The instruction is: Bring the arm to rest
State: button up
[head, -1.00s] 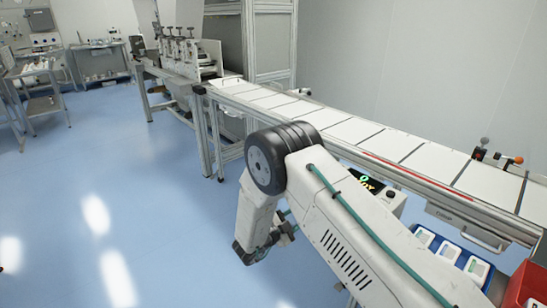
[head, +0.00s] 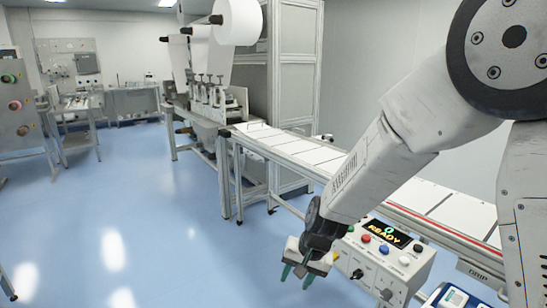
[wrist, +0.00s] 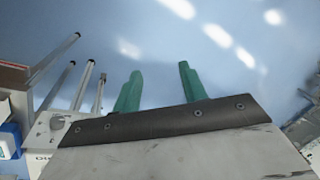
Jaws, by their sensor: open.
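My gripper (head: 294,272) hangs at the end of my arm, low in the middle of the head view, fingers pointing down. In the wrist view its two green fingers (wrist: 160,90) stand apart with nothing between them, over the blue floor. My arm comes down from the upper right of the head view. The gripper is in front of and to the left of a control box (head: 385,262) with coloured buttons and a display reading READY. From these views I cannot tell whether the gripper touches the box.
A conveyor (head: 290,147) with white sheets runs from the middle to the right, behind my arm. A machine with white rolls (head: 237,20) stands at its far end. A blue bin (head: 455,297) is at the lower right. The blue floor (head: 130,220) on the left is clear.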

jog(key=s+d+r+n+h, duration=0.1)
jog(key=s+d+r, duration=0.9)
jog(key=s, duration=0.3)
jog(key=s+d+r+n+h, duration=0.1)
jog(key=s+d+r+h, duration=0.1)
jog(key=s+d+r, duration=0.8)
jog(key=shift+s+d+r, duration=0.35)
jog(key=shift+s+r, duration=0.15)
jog(key=shift+s, duration=1.65)
